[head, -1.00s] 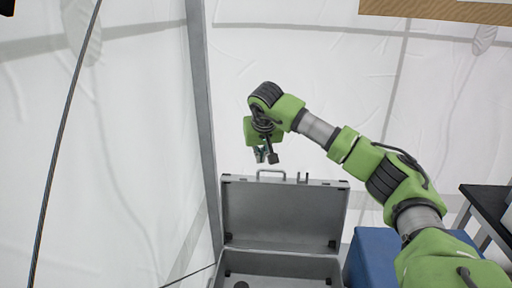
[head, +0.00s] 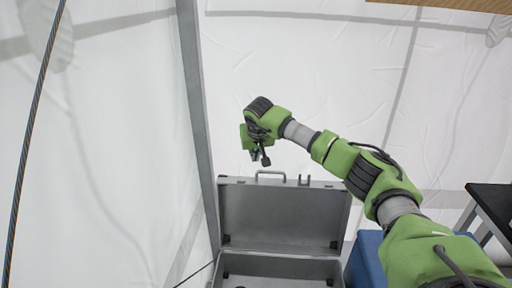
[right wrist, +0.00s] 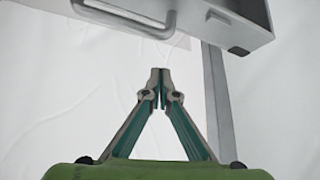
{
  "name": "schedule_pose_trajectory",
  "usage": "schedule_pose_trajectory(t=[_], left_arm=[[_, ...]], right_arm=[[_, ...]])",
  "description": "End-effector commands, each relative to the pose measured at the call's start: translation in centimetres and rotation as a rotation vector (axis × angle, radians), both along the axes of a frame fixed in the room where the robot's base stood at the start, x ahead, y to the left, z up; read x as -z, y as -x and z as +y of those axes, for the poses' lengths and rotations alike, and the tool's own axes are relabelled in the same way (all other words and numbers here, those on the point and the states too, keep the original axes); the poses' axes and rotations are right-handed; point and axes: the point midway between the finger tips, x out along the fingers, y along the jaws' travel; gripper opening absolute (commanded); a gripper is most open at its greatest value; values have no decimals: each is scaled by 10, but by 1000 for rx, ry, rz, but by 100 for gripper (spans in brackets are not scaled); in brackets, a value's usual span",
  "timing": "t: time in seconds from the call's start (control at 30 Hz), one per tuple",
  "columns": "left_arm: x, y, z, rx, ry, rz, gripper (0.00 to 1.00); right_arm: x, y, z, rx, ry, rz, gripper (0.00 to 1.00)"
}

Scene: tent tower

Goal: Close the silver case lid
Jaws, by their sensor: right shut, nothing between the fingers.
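The silver case (head: 280,270) stands open at the bottom middle of the head view, its lid (head: 280,215) raised upright behind the base. A handle (head: 271,175) sits on the lid's top edge. In the right wrist view the lid's edge (right wrist: 240,25) and handle (right wrist: 125,18) show at the top. My right gripper (head: 255,156) is above the handle's left end, pointing down. In the wrist view its fingertips (right wrist: 160,75) meet with nothing between them, apart from the lid. My left gripper is not in view.
A grey pole (head: 197,110) stands close to the left of the case. A blue box (head: 367,255) is to its right, and a black-topped table (head: 490,205) is at the right edge. White tent fabric hangs behind the case.

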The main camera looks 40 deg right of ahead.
Motion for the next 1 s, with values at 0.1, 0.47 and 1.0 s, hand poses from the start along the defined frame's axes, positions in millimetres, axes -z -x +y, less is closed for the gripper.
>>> schedule_pose_trajectory(t=[0.1,0.47,1.0], left_arm=[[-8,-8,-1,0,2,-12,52],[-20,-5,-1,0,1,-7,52],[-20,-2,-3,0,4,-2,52]], right_arm=[[6,4,1,-3,1,2,0],[12,31,13,0,1,1,0],[12,34,14,0,0,0,0]])
